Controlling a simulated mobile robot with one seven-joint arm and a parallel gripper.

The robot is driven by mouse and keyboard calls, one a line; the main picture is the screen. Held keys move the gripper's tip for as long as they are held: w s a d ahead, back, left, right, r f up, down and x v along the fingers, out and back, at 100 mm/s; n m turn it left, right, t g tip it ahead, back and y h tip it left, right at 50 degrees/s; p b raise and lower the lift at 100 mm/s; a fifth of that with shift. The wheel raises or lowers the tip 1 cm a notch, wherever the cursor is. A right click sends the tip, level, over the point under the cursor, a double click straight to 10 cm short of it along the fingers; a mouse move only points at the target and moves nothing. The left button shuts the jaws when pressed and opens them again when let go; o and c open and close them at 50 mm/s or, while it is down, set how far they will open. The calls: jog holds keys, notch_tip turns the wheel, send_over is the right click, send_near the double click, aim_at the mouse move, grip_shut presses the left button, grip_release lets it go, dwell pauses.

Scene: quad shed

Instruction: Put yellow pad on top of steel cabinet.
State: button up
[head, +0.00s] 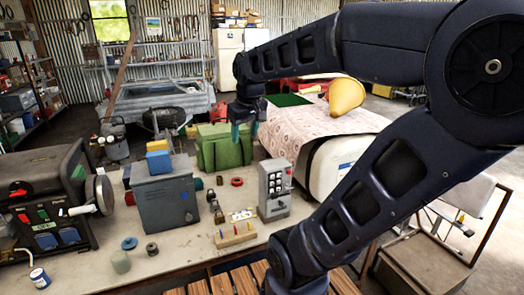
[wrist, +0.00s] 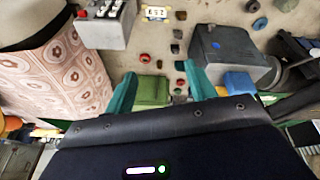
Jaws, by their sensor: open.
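The steel cabinet (head: 165,205) is a grey box on the workbench, left of centre; it also shows in the wrist view (wrist: 222,48). A small yellow block (head: 157,145), which looks like the yellow pad, shows just above a blue block (head: 159,162) at the cabinet's top. I cannot tell whether the yellow one rests on the blue one or stands behind it.
The green bag (head: 222,147) stands behind the bench items. A grey switch box (head: 274,188) stands right of the cabinet, a generator (head: 45,205) left. A yellow cone-shaped thing (head: 346,96) lies on a patterned cloth (head: 325,125). Small parts litter the bench front.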

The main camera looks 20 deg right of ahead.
jog(key=s+d+f+m, duration=0.3)
jog(key=s+f, duration=0.1)
jog(key=s, duration=0.2)
jog(key=shift+s+t, duration=0.3)
jog(key=shift+t, duration=0.1)
